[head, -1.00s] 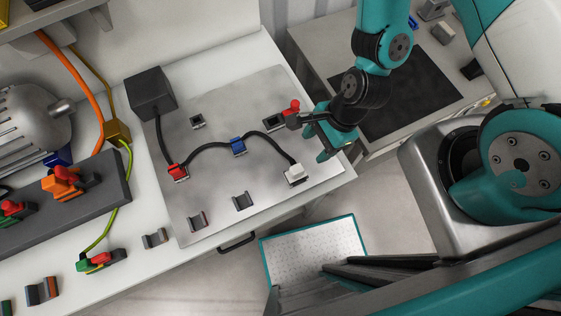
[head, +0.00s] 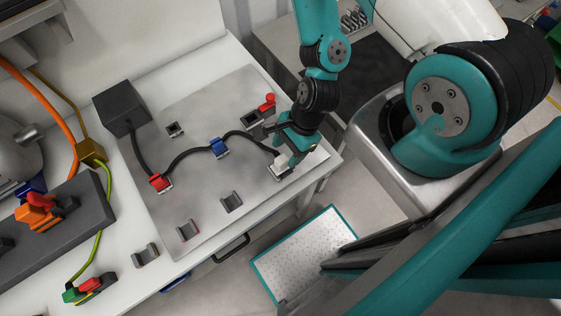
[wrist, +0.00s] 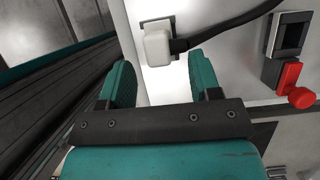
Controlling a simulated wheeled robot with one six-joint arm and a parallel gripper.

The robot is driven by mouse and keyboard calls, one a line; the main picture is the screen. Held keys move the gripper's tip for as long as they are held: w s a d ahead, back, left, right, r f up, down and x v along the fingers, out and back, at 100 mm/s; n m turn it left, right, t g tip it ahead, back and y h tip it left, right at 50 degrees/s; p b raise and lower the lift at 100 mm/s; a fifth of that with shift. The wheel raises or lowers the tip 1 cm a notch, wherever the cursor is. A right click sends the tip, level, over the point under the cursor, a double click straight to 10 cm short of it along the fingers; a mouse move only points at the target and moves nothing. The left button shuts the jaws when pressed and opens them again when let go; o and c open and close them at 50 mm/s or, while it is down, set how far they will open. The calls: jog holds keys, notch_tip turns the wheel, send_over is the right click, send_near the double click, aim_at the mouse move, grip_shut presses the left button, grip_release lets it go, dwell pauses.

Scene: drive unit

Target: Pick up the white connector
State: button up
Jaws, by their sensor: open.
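The white connector (head: 281,163) sits in a holder near the right edge of the grey metal board (head: 215,105), on the end of a black cable. In the wrist view the white connector (wrist: 157,45) lies just beyond the fingertips, roughly centred between them. My gripper (head: 292,151) is open and empty, close beside the connector and partly covering it in the head view. Its two teal fingers (wrist: 160,75) are spread apart in the wrist view. I cannot tell its exact height above the board.
The cable runs through a blue connector (head: 218,147) and a red connector (head: 160,183) to a dark box (head: 121,108). A red knob (head: 267,103) on a dark block stands near my gripper. Empty holders sit on the board. A white perforated platform (head: 306,254) is below the bench.

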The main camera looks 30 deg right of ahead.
aim_at(283, 158)
jog(key=b+x, duration=0.2)
jog(key=x, duration=0.2)
jog(key=shift+a, duration=0.1)
jog(key=shift+s+r, duration=0.1)
jog(key=shift+r, duration=0.05)
grip_shut()
